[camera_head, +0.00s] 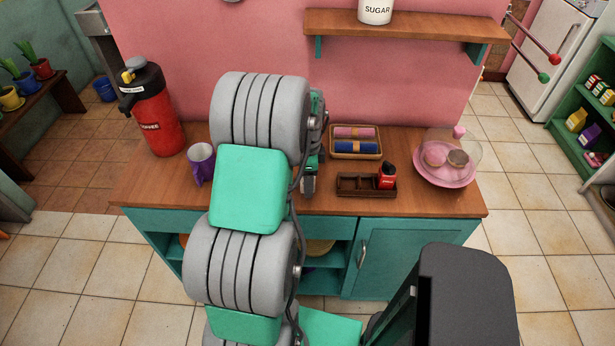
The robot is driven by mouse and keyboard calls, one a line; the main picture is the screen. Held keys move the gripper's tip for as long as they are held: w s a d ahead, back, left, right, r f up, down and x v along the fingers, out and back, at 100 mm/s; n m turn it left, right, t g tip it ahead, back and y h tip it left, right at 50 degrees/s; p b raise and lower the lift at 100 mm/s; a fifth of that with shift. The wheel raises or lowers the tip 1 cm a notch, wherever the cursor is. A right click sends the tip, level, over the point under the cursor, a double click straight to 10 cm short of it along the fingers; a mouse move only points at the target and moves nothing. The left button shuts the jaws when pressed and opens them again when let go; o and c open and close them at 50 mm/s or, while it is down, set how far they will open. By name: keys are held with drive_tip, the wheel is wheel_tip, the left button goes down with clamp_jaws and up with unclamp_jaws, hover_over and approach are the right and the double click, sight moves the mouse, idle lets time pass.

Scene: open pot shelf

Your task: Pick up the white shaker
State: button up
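I cannot make out a white shaker in the head view; my arm blocks part of the counter, so it may be hidden there. A small dark brown tray (350,187) on the counter holds a red bottle with a black top (387,176) at its right end. My gripper (309,184) is mostly hidden behind my own arm, low over the middle of the counter, left of the brown tray. Its fingers do not show clearly, so I cannot tell if it is open or holds anything.
The wooden counter (440,200) bears a red coffee dispenser (158,115), a purple mug (201,163), a basket of rolled cloths (356,141) and a pink plate of pastries (444,172). A wall shelf (420,24) with a white sugar canister (376,10) overhangs behind.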

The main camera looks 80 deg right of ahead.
drive_tip(key=shift+r, duration=0.1)
clamp_jaws()
idle(0.6)
